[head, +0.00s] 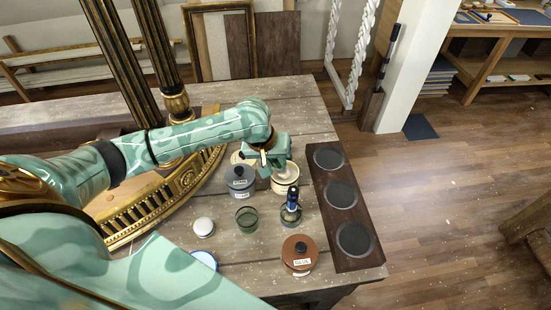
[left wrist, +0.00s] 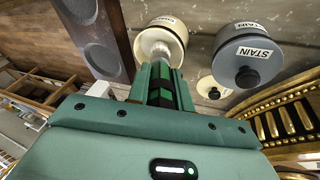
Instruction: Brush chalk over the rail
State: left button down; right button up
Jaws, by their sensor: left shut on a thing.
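My left gripper (head: 283,163) is over a cream pot (head: 285,181) on the worktable. In the left wrist view the gripper (left wrist: 164,72) is shut at the middle of this cream pot's top (left wrist: 161,40), seemingly on the lid's knob; the fingers hide the grip. I cannot tell whether the lid is seated or raised. The gilt rail (head: 140,216) curves along the left of the table. My right gripper is not in view.
A grey-blue STAIN pot (head: 239,181) stands left of the cream pot, with another cream pot (left wrist: 209,87) behind. A green glass (head: 246,220), white round thing (head: 203,227) and brown pot (head: 297,254) stand in front. A dark board (head: 343,222) with three round wells lies right.

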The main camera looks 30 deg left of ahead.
pick_arm(q)
jog(key=shift+s+f+p, duration=0.1)
jog(key=shift+f+p, duration=0.1)
jog(key=shift+p, duration=0.55)
dwell(1.8)
notch_tip(320, 180, up, 2)
jog(key=p, duration=0.3)
jog(key=shift+r, duration=0.2)
notch_tip(320, 180, up, 5)
jog(key=p, duration=0.7)
jog(key=shift+p, duration=0.35)
jog(key=shift+f, duration=0.1)
dwell(0.8)
